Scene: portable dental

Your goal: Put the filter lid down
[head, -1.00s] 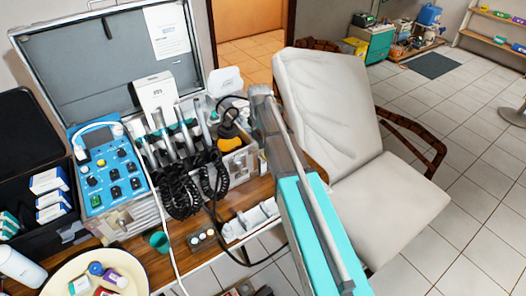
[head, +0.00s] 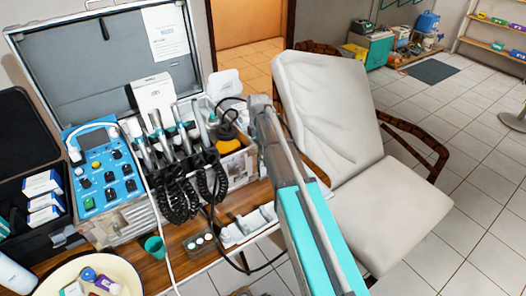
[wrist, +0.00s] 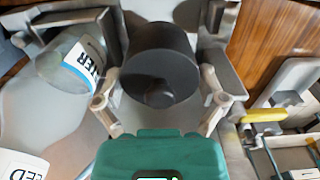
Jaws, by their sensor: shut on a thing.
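The filter lid, a dark grey round piece with a small knob (wrist: 158,95), sits between the fingers of my gripper (wrist: 160,86) in the wrist view. My gripper is shut on it, with one finger at each side. Below the lid is a pale grey surface; I cannot tell whether the lid touches it. In the head view my arm reaches to the right end of the open metal case (head: 238,166). There a dark rounded shape (head: 228,117) shows beside the arm's end, and my fingers are not clear.
In the wrist view a clear bottle with a blue and white label (wrist: 82,65) stands close on the left, and a yellow handle (wrist: 262,115) lies on the right. In the head view a blue control unit (head: 105,165) fills the case's left, and a cream chair (head: 345,150) stands right.

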